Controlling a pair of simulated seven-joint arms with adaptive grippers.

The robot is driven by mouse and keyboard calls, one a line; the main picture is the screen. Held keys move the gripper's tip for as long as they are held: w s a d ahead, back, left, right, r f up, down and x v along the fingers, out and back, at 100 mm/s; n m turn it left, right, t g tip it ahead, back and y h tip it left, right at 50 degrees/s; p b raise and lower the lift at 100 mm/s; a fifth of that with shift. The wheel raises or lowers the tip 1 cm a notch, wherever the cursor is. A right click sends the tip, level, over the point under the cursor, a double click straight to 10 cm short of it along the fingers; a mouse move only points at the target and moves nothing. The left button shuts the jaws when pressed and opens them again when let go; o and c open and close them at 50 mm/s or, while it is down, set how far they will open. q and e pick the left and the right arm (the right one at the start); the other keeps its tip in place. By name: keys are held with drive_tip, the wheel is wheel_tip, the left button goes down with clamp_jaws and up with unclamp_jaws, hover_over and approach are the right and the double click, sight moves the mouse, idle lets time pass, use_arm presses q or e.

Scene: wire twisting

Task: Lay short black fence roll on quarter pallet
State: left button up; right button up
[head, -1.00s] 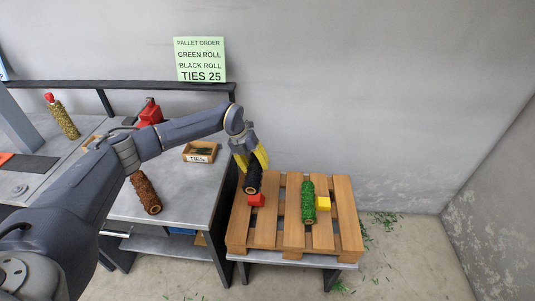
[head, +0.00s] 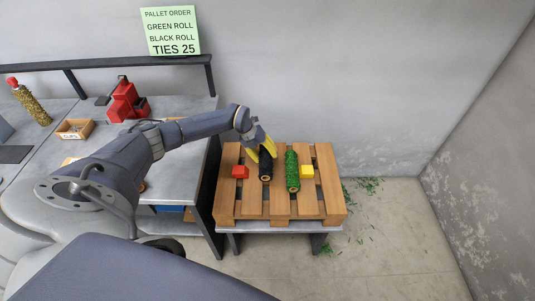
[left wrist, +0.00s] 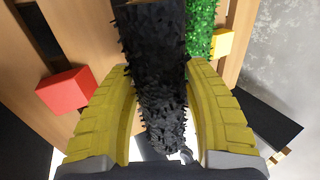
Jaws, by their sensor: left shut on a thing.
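The short black roll (head: 266,171) is between the yellow fingers of my left gripper (head: 262,153), which is shut on it. It is over the pallet slats (head: 251,207), between the red block (head: 240,172) and the green roll (head: 292,171), roughly parallel to the green roll. Whether it touches the slats I cannot tell. In the left wrist view the black roll (left wrist: 153,50) runs lengthwise between both fingers, with the red block (left wrist: 66,90) left and the green roll (left wrist: 200,25) right. My right gripper is not in view.
A yellow block (head: 307,172) sits right of the green roll. The workbench (head: 190,180) stands left of the pallet, with a small wooden box (head: 75,130), a red tool (head: 126,103) and a yellowish roll (head: 33,106). Green scraps (head: 365,187) lie on the floor at right.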

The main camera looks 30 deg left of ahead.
use_arm(q)
drive_tip(key=shift+f, duration=3.85)
drive_tip(key=o, duration=1.3)
drive_tip(key=shift+f, duration=0.1)
drive_tip(key=shift+s+a, duration=0.1)
drive_tip(key=shift+s, duration=0.05)
drive_tip(key=shift+a, duration=0.1)
drive_tip(key=shift+a+r, duration=0.15)
drive_tip(key=shift+r, duration=0.1)
drive_tip(key=v, duration=1.1)
drive_tip(key=shift+d+r, duration=0.3)
drive_tip(key=shift+r, duration=0.05)
